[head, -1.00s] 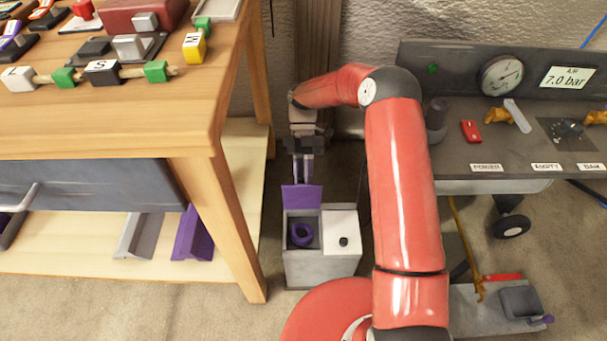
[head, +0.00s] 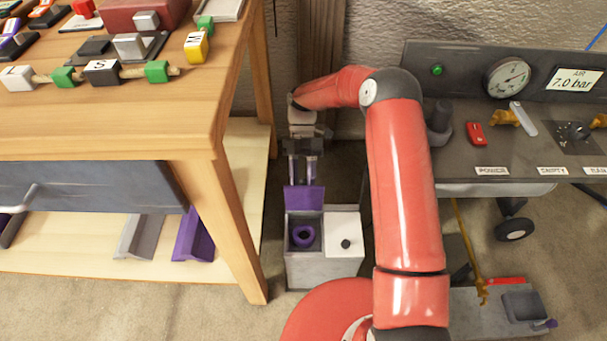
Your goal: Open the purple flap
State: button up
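The purple flap (head: 304,198) stands raised at the back of the left compartment of a grey box (head: 325,268) on the floor. That compartment is uncovered, and a purple ring-shaped thing (head: 304,236) lies inside. My gripper (head: 302,181) points down just behind and above the flap's top edge. Its two fingers are spread, with a gap between them and nothing seen held. Whether a fingertip touches the flap is hard to tell.
A white lid with a black knob (head: 345,244) covers the box's right compartment. A wooden workbench (head: 215,190) stands close on the left. A grey cart with a gauge (head: 507,78) is on the right.

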jog(key=v, duration=0.7)
jog(key=shift+w+r, duration=0.25)
jog(key=shift+w, duration=0.05)
